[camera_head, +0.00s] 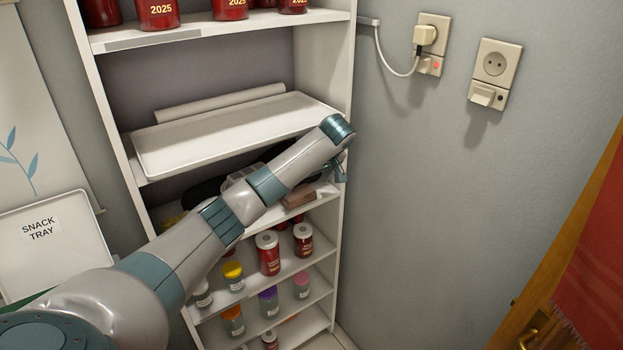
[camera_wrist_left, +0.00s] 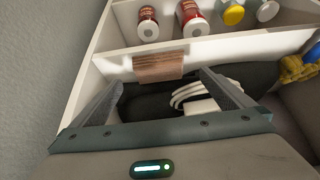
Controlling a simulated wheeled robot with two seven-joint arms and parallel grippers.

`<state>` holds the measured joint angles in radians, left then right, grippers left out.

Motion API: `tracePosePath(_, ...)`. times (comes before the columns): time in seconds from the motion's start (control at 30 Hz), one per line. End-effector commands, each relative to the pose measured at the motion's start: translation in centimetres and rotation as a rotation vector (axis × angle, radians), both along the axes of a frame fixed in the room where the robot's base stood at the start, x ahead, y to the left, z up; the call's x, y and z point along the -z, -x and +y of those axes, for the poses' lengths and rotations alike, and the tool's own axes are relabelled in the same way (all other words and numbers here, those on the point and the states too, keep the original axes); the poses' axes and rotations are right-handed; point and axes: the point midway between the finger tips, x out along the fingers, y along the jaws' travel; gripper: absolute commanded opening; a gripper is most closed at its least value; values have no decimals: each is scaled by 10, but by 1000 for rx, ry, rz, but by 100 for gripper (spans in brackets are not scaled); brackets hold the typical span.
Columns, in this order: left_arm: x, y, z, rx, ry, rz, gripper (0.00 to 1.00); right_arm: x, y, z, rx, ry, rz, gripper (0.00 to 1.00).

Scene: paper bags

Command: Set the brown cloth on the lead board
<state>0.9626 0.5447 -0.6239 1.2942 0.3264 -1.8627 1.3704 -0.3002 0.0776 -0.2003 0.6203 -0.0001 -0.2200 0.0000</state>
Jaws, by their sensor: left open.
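The brown cloth (camera_head: 298,197) lies folded on the white shelf board just below my left gripper in the head view. In the left wrist view the brown cloth (camera_wrist_left: 158,66) shows beyond the fingertips, between them and apart from them. My left gripper (camera_head: 341,172) is open and empty; its two fingers also show in the left wrist view (camera_wrist_left: 160,88). A white charging lead (camera_wrist_left: 198,100) lies on a dark surface, seen between the fingers near the right one. My forearm hides part of this shelf in the head view. I cannot tell which board is the lead board. My right gripper is not in view.
A large white tray (camera_head: 225,135) sits on the shelf above. Lower shelves hold red jars (camera_head: 268,253) and capped jars (camera_head: 233,275). A yellow cloth (camera_wrist_left: 298,68) lies on the far side. The shelf's side wall (camera_head: 345,225) is close to my gripper.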

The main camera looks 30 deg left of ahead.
Motion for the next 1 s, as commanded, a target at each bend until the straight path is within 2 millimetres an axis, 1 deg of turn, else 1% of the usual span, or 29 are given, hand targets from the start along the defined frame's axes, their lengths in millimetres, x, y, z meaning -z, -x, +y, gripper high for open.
tracePosePath(0.03, -6, 1, -4, 2, -1, -4, 100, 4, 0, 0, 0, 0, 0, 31)
tracePosePath(0.13, -20, 3, -11, 1, 0, -4, 100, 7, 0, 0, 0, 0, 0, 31)
tracePosePath(0.3, -33, 6, -17, 1, -1, -4, 100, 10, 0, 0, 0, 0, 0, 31)
tracePosePath(0.5, -37, 7, -19, 1, -1, -2, 100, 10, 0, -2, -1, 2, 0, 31)
tracePosePath(1.0, -37, 7, -18, 0, -1, -3, 100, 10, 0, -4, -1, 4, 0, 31)
